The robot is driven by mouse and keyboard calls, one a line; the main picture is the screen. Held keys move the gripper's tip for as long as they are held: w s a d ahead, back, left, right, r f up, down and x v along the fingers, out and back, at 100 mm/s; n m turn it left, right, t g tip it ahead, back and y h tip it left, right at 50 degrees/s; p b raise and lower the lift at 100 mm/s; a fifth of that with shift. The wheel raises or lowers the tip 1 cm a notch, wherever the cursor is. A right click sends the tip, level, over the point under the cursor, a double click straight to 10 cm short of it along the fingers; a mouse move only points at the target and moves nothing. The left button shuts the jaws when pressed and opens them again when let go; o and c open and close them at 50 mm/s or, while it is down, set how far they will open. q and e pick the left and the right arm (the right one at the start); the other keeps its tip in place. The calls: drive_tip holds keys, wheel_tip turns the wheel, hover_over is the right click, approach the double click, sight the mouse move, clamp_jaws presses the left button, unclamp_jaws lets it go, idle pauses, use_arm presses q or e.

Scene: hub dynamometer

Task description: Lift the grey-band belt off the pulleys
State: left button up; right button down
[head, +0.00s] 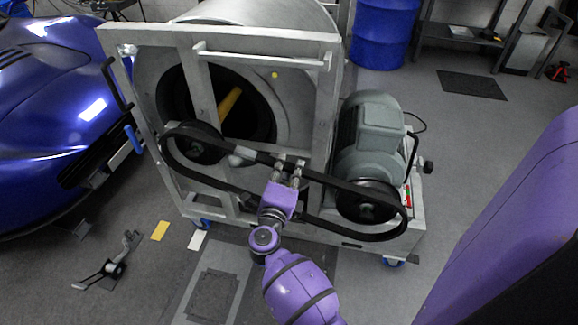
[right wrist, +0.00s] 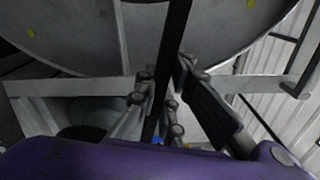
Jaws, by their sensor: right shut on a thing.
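The black belt (head: 233,189) is a long loop across the front of the grey machine, around the left pulley (head: 197,146) and the right pulley (head: 362,205). At both ends the loop shows a little outside the pulley rims; I cannot tell whether it still touches them. No grey band shows clearly on it. My right gripper (head: 290,168) is shut on the belt's upper run, between the pulleys. In the right wrist view the belt (right wrist: 174,50) runs as a dark strip between the fingers (right wrist: 164,88). My left gripper is out of view.
The machine frame (head: 265,45) holds a large drum behind the belt. A grey motor (head: 370,130) stands above the right pulley. A light grey rounded piece (head: 241,157) lies by the upper run. A blue car (head: 55,110) is close on the left.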

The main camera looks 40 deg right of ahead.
drive_tip(key=p+v, duration=0.1)
drive_tip(key=v, duration=0.9)
drive_tip(key=shift+s+a+r, duration=0.15)
drive_tip(key=shift+s+r, duration=0.05)
drive_tip(key=shift+r, duration=0.1)
idle(0.4)
